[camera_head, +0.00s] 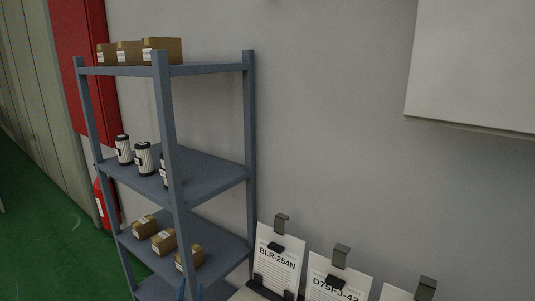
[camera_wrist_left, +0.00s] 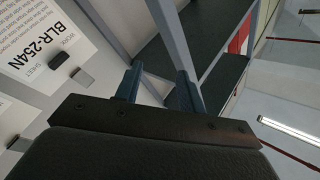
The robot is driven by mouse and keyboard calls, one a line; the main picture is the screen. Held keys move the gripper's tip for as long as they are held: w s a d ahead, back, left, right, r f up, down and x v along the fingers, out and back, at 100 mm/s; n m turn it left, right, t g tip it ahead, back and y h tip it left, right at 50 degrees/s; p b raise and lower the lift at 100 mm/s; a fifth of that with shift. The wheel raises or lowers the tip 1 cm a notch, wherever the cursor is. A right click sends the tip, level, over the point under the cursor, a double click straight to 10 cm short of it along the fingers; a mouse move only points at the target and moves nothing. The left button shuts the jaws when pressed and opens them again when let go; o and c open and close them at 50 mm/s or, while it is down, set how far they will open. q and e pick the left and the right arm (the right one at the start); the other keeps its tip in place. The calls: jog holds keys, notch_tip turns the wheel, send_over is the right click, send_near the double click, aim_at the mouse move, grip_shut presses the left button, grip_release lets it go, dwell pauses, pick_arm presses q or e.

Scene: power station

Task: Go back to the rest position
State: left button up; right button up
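My left gripper (camera_wrist_left: 158,84) shows in the left wrist view with its two dark blue fingers apart and nothing between them. The shelf's frame and a pale wall lie behind the fingers. In the head view only the tips of my left gripper (camera_head: 190,293) show at the bottom edge, in front of the lower part of the shelf. My right gripper is in neither view.
A blue-grey shelf (camera_head: 208,163) holds small cardboard boxes (camera_head: 162,50) and black-and-white cylinders (camera_head: 143,158). Clipped sheets, including BLR-254N (camera_head: 279,262), stand to its right. A red cabinet (camera_head: 75,45) and extinguisher (camera_head: 102,203) are behind it. Green floor (camera_head: 45,215) is clear at left.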

pick_arm(q)
jog(key=s+a+f+n+g+y, duration=0.2)
jog(key=s+a+f+n+g, duration=0.3)
jog(key=s+f+g, duration=0.55)
jog(key=s+d+f+g+h, duration=0.2)
jog(key=s+f+g, duration=0.15)
jog(key=s, duration=0.75)
jog(key=s+d+f+g+h, duration=0.3)
jog(key=s+f, duration=0.2)
jog(key=s, duration=0.5)
jog(key=s+f+x, duration=0.1)
jog(key=s+x, duration=0.2)
jog(key=x, duration=1)
jog(key=s+f+x, duration=0.1)
jog(key=s+x, duration=0.2)
jog(key=x, duration=1)
jog(key=s+f, duration=0.3)
jog(key=f, duration=0.7)
jog(key=s+f+m+g, duration=0.1)
jog(key=s+f, duration=0.3)
jog(key=f, duration=0.6)
jog(key=shift+s, duration=0.3)
